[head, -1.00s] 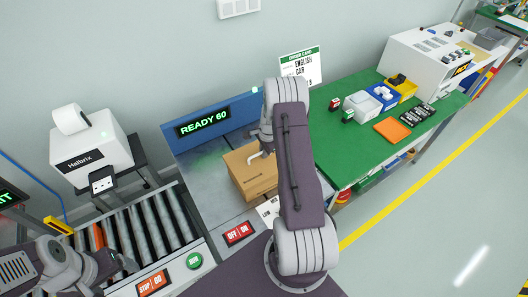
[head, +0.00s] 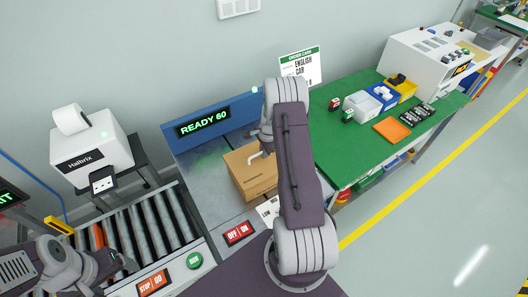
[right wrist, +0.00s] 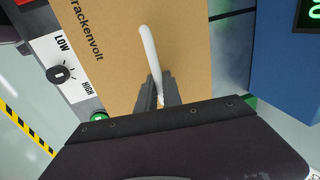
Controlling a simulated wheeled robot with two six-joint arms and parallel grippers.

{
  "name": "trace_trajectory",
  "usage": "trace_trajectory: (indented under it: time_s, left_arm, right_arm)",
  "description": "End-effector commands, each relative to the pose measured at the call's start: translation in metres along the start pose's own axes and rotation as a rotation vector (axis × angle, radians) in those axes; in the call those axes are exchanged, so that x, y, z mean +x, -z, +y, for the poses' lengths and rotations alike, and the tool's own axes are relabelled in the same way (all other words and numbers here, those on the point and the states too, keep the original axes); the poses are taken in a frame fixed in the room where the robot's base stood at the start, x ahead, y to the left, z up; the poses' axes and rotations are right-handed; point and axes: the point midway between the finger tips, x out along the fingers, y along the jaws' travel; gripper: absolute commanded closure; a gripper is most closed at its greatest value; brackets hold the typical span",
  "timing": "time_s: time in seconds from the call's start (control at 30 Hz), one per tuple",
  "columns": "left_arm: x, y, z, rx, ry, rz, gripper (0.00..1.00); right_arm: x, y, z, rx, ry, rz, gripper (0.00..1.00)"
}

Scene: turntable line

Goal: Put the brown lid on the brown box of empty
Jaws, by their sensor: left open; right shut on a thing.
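A brown cardboard box (head: 258,184) stands on the grey worktop in the head view, partly behind my right arm. In the right wrist view a brown printed surface (right wrist: 105,65) fills the middle, under my right gripper (right wrist: 156,92). That gripper is shut on a white curved handle (right wrist: 148,48); the handle also shows above the box in the head view (head: 256,155). I cannot tell the brown lid apart from the box, or whether a gap lies between them. My left gripper (head: 112,264) is open, over the near end of the roller conveyor.
A blue panel with a READY 60 display (head: 203,121) stands behind the box. The roller conveyor (head: 150,225) and a label printer (head: 92,150) are at left. A green table (head: 345,150) with bins and an orange tray (head: 392,130) is at right.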

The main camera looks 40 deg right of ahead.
Motion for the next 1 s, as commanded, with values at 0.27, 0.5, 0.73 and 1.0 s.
trace_trajectory:
  time_s: [0.27,0.5,0.73,1.0]
  left_arm:
    - [0.0,0.0,0.0,0.0,0.0,0.0,0.23]
    - [0.003,0.0,0.0,0.0,0.0,0.0,0.23]
    - [0.006,-0.001,0.0,0.0,0.0,0.0,0.23]
    - [0.01,-0.001,0.0,0.0,0.0,0.0,0.23]
  right_arm:
    - [0.0,0.0,0.0,0.0,0.0,0.0,1.0]
    - [0.004,0.0,0.001,0.0,0.0,0.0,1.0]
    - [0.009,0.0,0.002,0.0,0.0,0.0,1.0]
    - [0.014,0.0,0.003,0.0,0.0,0.0,1.0]
